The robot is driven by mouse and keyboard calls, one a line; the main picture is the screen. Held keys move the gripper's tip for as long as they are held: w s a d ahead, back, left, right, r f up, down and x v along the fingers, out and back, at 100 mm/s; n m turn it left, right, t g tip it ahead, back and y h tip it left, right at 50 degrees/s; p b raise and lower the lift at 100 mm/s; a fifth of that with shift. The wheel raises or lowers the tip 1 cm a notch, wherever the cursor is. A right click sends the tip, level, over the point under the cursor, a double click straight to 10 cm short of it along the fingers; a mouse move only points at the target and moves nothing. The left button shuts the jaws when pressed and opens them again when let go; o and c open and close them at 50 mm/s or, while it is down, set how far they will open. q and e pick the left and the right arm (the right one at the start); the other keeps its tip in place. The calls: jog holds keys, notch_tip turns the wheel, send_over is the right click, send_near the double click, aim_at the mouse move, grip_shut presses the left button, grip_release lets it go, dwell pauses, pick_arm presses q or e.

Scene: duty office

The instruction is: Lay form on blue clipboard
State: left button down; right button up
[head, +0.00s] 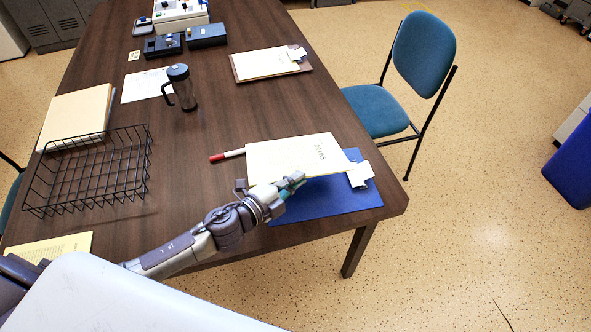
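The form (295,156), a cream sheet with printed text, lies over the blue clipboard (330,198) near the table's right front corner. Its left end reaches past the visible blue area, and it covers the clipboard's far part. I cannot tell whether it rests flat or is slightly raised. The clipboard's pale clip (360,174) shows at its right side, by the form's right end. My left gripper (295,183) is at the form's near edge, above the clipboard. Its fingertips overlap that edge; whether they pinch it is unclear. My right gripper is not in view.
A red-capped marker (227,155) lies just left of the form. A blue chair (378,110) stands at the right.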

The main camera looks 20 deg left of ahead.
pick_arm(q)
jog(key=f+b, duration=0.1)
jog(key=b, duration=0.5)
send_over(295, 211)
jog(key=shift+f, duration=2.75)
jog(key=c, duration=1.2)
grip_release()
jog(key=shift+c, duration=0.2)
jog(key=s+d, duration=0.2)
jog(key=s, duration=0.1)
jog(key=s+d, duration=0.1)
jog(key=s, duration=0.1)
jog(key=shift+s, duration=0.15)
